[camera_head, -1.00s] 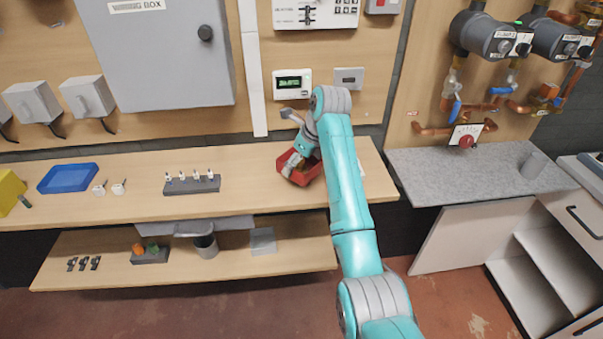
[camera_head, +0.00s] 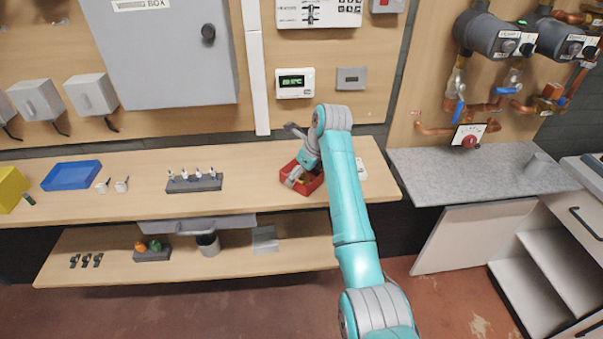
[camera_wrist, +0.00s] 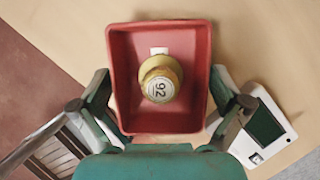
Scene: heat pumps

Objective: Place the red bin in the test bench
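The red bin (camera_head: 316,184) is at the right part of the wooden workbench (camera_head: 250,197), partly covered by my arm. In the wrist view the bin (camera_wrist: 196,112) is seen from above, with a yellow round object (camera_wrist: 160,78) marked with a number inside it. Whether the bin touches the bench top cannot be told. No thing is plainly labelled as the test bench.
A white device with a dark screen (camera_wrist: 265,128) lies close to the bin's right. A grey rack (camera_head: 194,184) and blue tray (camera_head: 71,175) stand farther left. A grey worktop (camera_head: 470,172) is at right, below pipes and pumps. Bench space between rack and bin is clear.

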